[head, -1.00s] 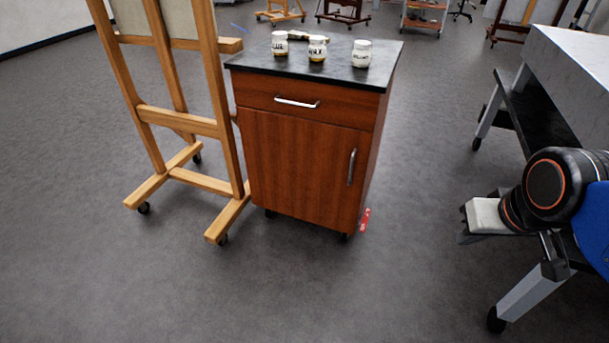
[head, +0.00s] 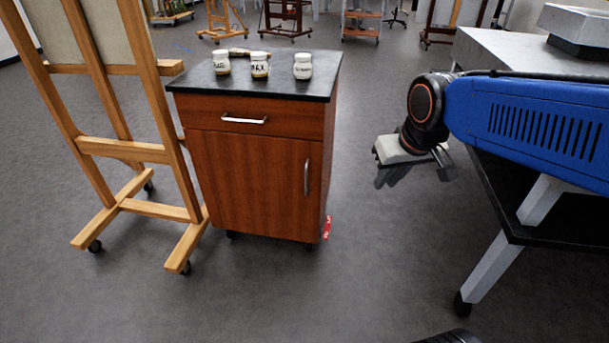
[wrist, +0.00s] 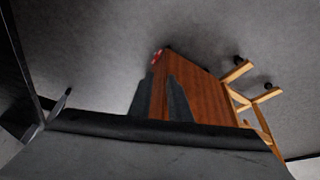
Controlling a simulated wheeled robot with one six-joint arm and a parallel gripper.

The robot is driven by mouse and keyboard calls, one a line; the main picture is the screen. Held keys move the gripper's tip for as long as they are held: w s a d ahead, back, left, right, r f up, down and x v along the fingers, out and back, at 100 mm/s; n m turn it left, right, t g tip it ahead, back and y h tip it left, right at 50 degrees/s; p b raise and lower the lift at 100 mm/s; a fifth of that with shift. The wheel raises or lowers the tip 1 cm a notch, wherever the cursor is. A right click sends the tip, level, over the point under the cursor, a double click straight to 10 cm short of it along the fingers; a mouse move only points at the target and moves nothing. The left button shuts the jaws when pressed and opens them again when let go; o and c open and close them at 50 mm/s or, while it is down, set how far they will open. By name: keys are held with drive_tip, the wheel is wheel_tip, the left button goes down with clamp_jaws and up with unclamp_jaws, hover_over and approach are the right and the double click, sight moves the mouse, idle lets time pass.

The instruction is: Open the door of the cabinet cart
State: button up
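The cabinet cart (head: 325,130) is reddish-brown wood with a black top and stands on casters, left of centre in the head view. Its door (head: 245,185) is closed, with a vertical silver handle (head: 306,177) near the right edge. A drawer with a horizontal handle (head: 244,120) sits above the door. My gripper (head: 414,176) is to the right of the cart, apart from it and empty. In the wrist view my gripper's two dark fingers (wrist: 161,88) are spread, with the cart (wrist: 205,100) beyond them, seen tilted. The door handle cannot be made out there.
A wooden easel (head: 125,150) on casters stands close on the left. A grey-topped table (head: 500,50) is at the right, beside my arm. A red tag (head: 326,228) is low by the cart. Floor in front is clear.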

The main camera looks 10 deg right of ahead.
drive_tip(key=w+a+f+n, duration=0.1)
drive_tip(key=w+a, duration=0.5)
drive_tip(key=w, duration=0.7)
drive_tip(key=n, duration=0.1)
approach(307, 171)
drive_tip(key=shift+y, duration=0.4)
drive_tip(key=x, duration=1.1)
drive_tip(key=shift+w+d+f, duration=0.1)
drive_tip(key=shift+d+f, duration=0.2)
drive_tip(key=shift+c, duration=0.3)
clamp_jaws()
